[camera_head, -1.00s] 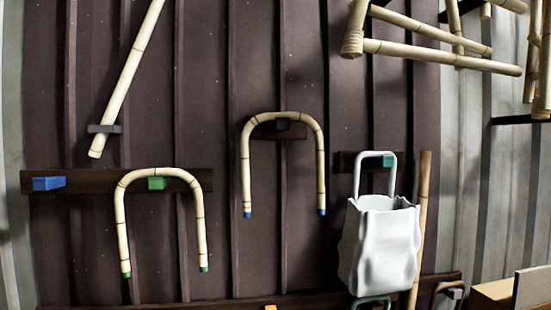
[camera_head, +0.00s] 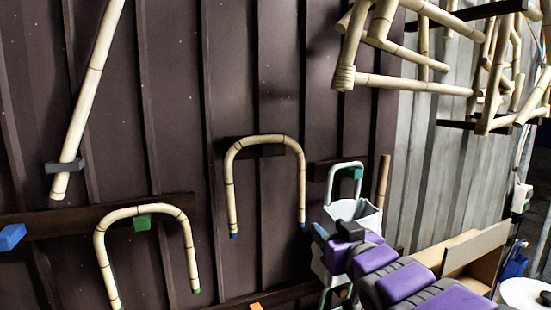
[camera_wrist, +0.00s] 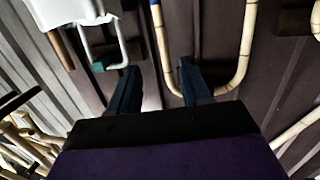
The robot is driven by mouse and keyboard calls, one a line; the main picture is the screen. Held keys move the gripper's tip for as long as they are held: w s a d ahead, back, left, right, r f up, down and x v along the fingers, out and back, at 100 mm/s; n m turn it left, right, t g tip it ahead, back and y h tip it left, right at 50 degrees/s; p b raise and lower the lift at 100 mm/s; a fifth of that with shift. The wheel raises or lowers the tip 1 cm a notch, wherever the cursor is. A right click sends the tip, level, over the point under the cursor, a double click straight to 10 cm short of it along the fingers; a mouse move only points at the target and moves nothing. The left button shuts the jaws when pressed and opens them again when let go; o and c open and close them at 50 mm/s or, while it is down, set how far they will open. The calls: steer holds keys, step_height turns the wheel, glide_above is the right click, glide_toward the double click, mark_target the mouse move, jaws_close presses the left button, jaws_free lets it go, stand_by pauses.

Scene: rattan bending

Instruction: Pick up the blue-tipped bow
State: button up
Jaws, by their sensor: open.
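The blue-tipped bow (camera_head: 230,185) is a pale jointed cane bent into an upside-down U. In the head view it hangs on a dark wall bracket, its two blue tips pointing down. My gripper (camera_head: 325,230) is open and empty, just right of its right leg in that view. In the wrist view, which is upside down, the bow (camera_wrist: 244,55) lies beyond my open gripper (camera_wrist: 159,64). I cannot tell the remaining depth.
A green-tipped bow (camera_head: 101,250) hangs lower left. A white bag (camera_head: 355,212) hangs at a white hoop (camera_head: 332,180), partly behind my gripper. A straight cane (camera_head: 90,85) leans upper left. Cane frames (camera_head: 410,85) jut out upper right. A cardboard box (camera_head: 465,255) stands lower right.

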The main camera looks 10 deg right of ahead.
step_height(320, 180, up, 3)
steer(key=p, duration=0.1)
glide_toward(302, 188)
steer(key=shift+t+y, duration=0.3)
steer(key=shift+t, duration=0.1)
steer(key=w, duration=0.1)
steer(key=w+p, duration=0.1)
steer(key=w, duration=0.1)
steer(key=w+f, duration=0.1)
steer(key=w, duration=0.1)
steer(key=shift+w+a+f, duration=0.1)
steer(key=shift+w+a, duration=0.15)
steer(key=shift+a, duration=0.1)
steer(key=shift+w+a+p, duration=0.2)
steer(key=shift+w+p, duration=0.15)
steer(key=shift+w, duration=0.15)
steer(key=shift+w+p, duration=0.6)
steer(key=shift+w, duration=1.75)
steer(key=shift+r, duration=0.2)
steer(key=shift+s, duration=0.1)
steer(key=shift+c, duration=0.2)
steer(key=shift+a, duration=0.1)
jaws_close()
